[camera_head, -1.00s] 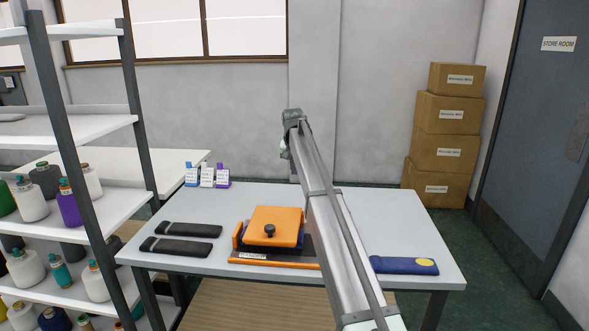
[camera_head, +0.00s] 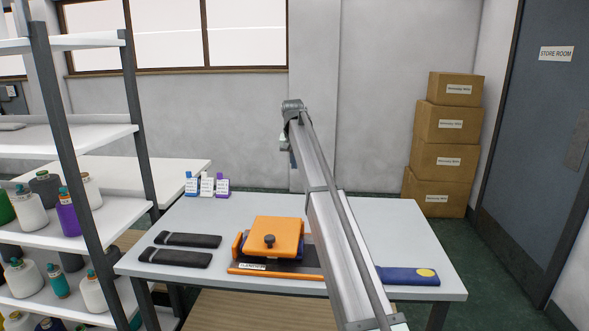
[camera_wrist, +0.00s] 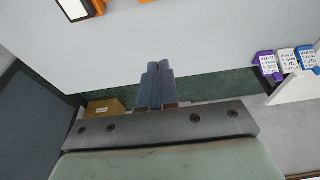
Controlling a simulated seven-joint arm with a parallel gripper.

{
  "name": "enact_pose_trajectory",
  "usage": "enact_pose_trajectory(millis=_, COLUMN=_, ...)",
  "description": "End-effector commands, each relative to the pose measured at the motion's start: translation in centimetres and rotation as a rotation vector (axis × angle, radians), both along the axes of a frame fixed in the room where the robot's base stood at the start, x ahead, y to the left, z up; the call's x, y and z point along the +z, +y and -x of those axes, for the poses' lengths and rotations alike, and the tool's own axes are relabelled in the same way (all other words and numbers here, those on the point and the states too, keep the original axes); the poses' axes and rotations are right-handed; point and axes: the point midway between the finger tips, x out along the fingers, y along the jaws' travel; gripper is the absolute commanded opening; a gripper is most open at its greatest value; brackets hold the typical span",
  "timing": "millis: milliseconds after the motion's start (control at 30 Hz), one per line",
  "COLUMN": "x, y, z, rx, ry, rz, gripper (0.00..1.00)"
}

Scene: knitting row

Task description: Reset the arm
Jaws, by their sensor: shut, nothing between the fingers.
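My gripper (camera_wrist: 157,72) shows in the wrist view with its two grey-blue fingers pressed together and nothing between them. It hangs over the far edge of the light grey table (camera_wrist: 190,45). In the head view my arm reaches from the lower right up to its end above the back of the table, where the fingers are too small to make out clearly. No object is attached to the arm.
An orange and blue press-like device (camera_head: 277,238) sits mid-table. Two black bars (camera_head: 188,240) lie left of it, and a blue case (camera_head: 408,276) lies right. Three tagged spools (camera_head: 207,185) stand at the back left. A shelf (camera_head: 70,145) stands left, boxes (camera_head: 443,160) right.

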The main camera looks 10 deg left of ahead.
Motion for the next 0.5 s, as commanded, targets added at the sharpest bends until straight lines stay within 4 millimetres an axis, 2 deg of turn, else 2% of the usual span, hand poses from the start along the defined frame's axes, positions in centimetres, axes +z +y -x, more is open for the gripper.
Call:
enact_pose_trajectory(millis=100, x=0.6, y=0.0, z=0.0, rx=0.000, ry=0.000, rz=0.000, gripper=0.00)
enact_pose_trajectory(millis=367, x=0.7, y=0.0, z=0.0, rx=0.000, ry=0.001, rz=0.000, gripper=0.00)
enact_pose_trajectory(millis=500, x=0.3, y=1.5, z=0.4, rx=0.040, ry=0.003, rz=-0.002, gripper=0.00)
